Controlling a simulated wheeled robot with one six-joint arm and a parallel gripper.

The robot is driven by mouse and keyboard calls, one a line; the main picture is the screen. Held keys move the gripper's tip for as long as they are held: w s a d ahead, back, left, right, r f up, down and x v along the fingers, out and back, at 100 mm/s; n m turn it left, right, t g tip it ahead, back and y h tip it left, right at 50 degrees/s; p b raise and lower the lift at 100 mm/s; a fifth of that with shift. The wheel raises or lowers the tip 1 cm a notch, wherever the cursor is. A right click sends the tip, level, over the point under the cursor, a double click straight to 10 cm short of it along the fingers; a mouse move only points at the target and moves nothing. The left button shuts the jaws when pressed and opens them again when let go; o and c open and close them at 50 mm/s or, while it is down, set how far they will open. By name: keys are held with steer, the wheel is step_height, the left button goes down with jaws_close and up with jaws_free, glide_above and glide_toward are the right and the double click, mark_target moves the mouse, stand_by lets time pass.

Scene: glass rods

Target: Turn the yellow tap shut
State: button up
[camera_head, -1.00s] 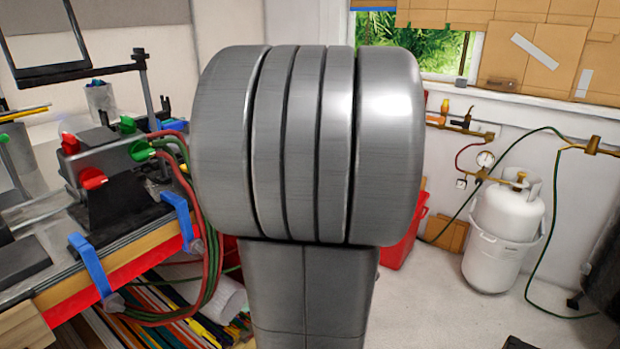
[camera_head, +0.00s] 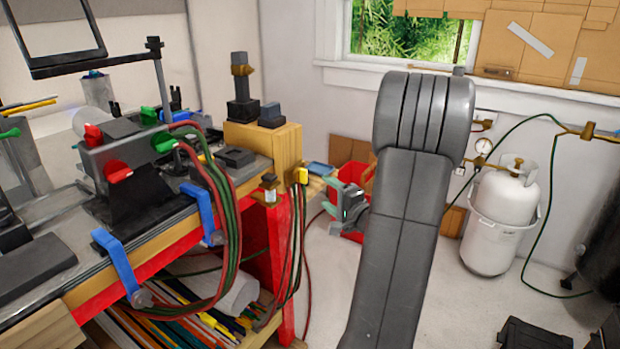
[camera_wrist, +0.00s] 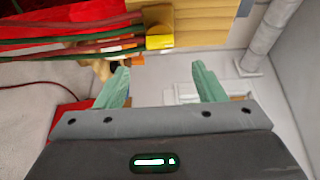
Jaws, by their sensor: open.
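The yellow tap (camera_head: 302,175) is a small yellow handle on the front corner of the wooden workbench, with red and green hoses hanging below it. In the wrist view the yellow tap (camera_wrist: 159,40) shows just beyond my fingertips, roughly centred across the gap. My gripper (camera_head: 331,202) has pale green fingers and is to the right of the tap, apart from it. In the wrist view my gripper (camera_wrist: 160,70) is open with nothing between the fingers. The tap's exact handle angle is hard to tell.
A small brass fitting (camera_head: 269,185) sits left of the tap on the bench edge. Red and green hoses (camera_head: 228,230) loop along the bench front. A white gas cylinder (camera_head: 502,215) stands at the right.

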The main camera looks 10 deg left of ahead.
mark_target(306, 177)
steer(key=p+x, duration=0.1)
steer(key=x, duration=0.9)
steer(key=shift+w+a+p, duration=0.15)
steer(key=shift+a+p, duration=0.15)
steer(key=shift+p, duration=0.05)
steer(key=c, duration=0.9)
